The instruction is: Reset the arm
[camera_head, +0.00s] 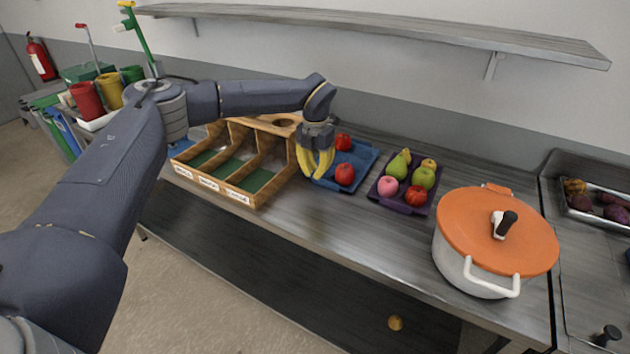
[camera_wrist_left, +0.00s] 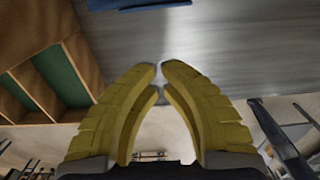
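My left arm comes in from the left of the head view and bends down over the counter. My left gripper (camera_head: 317,176) has yellow fingers pointing down, between the wooden divided box (camera_head: 240,192) and the blue tray (camera_head: 360,158). In the left wrist view the gripper (camera_wrist_left: 159,67) shows a narrow gap between its fingertips, with nothing between them. The box also shows at the left of that view (camera_wrist_left: 70,45), beside the fingers. My right gripper is in neither view.
The blue tray holds red fruit (camera_head: 345,174). A purple tray (camera_head: 376,196) of mixed fruit stands right of it. A white pot (camera_head: 457,268) with an orange lid (camera_head: 480,225) is at the counter's right. A shelf (camera_head: 400,24) hangs above. The front counter strip is clear.

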